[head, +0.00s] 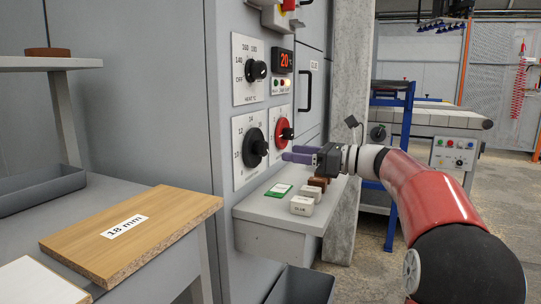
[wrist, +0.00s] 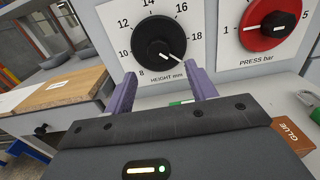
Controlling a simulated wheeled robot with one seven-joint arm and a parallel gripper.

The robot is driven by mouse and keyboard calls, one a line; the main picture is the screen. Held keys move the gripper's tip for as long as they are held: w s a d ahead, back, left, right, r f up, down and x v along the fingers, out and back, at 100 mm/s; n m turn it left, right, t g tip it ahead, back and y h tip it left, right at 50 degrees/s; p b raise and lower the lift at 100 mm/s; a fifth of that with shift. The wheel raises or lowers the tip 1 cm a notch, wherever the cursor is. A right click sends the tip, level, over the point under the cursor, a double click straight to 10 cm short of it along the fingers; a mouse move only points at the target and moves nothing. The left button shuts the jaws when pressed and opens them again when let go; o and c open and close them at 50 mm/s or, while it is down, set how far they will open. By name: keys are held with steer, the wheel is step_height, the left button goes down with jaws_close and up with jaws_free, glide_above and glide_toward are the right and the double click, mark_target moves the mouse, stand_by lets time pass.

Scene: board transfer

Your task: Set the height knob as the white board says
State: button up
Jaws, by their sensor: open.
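The black height knob (head: 255,148) is on a white dial panel on the grey cabinet; in the wrist view the knob (wrist: 153,40) has its white pointer toward the lower right, past the 18 mark. My gripper (head: 294,155) is open and empty, with purple fingers toward the panel. In the wrist view my gripper (wrist: 164,84) is just below the knob and apart from it. A white board (head: 40,282) lies at the lower left of the head view, cut off by the edge; no writing on it is readable. A wooden board (head: 175,213) beside it is labelled 18 mm.
The red press knob (head: 284,133) is right of the height knob. Above is the black heat knob (head: 256,70) and a red display reading 20. A grey shelf (head: 260,213) below the dials holds a green-and-white card, white blocks and brown blocks.

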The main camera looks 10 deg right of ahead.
mark_target(266, 150)
steer(key=x, duration=0.7)
steer(key=shift+a, duration=0.1)
steer(key=shift+c, duration=0.5)
steer(key=c, duration=0.9)
